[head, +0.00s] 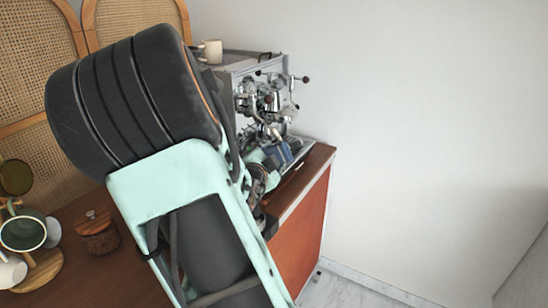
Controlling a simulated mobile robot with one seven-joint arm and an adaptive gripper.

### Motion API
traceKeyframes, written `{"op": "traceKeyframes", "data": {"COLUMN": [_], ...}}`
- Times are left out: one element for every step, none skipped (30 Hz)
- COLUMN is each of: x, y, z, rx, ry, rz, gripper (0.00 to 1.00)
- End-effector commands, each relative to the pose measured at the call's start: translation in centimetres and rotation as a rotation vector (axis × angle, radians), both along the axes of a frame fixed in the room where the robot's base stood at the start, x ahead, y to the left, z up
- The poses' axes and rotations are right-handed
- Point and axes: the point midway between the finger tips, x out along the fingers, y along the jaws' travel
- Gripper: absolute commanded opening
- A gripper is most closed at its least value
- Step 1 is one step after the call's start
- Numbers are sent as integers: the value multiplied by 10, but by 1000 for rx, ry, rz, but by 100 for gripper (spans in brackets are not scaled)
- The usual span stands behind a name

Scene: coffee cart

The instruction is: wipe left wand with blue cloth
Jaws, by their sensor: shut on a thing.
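The espresso machine (262,66) stands on the cart at centre, with its chrome front and dark knobs facing right. A blue cloth (284,152) shows low in front of it, just above the drip tray. My gripper (274,154) is shut on the blue cloth. Its fingers are small and partly hidden in the head view. I cannot pick out the left wand among the chrome parts near the cloth. My arm covers the machine's left side, so I cannot tell whether the cloth touches the wand.
A cup (212,51) stands on top of the machine. Mugs on a wooden stand (40,272) and a lidded wooden jar (97,232) are at the lower left of the wooden counter (130,275). A white wall (420,120) is at right. The floor right of the cart is clear.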

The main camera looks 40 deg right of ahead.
Motion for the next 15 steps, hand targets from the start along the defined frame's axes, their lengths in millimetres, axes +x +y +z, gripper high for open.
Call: {"op": "traceKeyframes", "data": {"x": [12, 11, 9, 8, 7, 5, 4, 2, 1, -1, -3, -5, -6, -8, -9], "y": [5, 5, 4, 4, 3, 3, 2, 2, 1, 0, -1, -2, -2, -3, -4], "z": [11, 10, 9, 7, 6, 4, 3, 2, 0, -1, -3, -5, -6, -7, -8], "rx": [-26, -25, -25, -25, -25, -25, -25, -24, -24, -24, -24, -23, -23, -23, -22], "ry": [-25, -25, -26, -26, -26, -25, -25, -26, -26, -27, -26, -25, -24, -24, -23], "rz": [28, 28, 28, 28, 28, 28, 28, 28, 26, 25, 25, 23, 22, 21, 21], "gripper": [5, 5, 5, 5, 5, 5, 5, 5, 5, 5, 5, 5, 5, 5, 5]}}
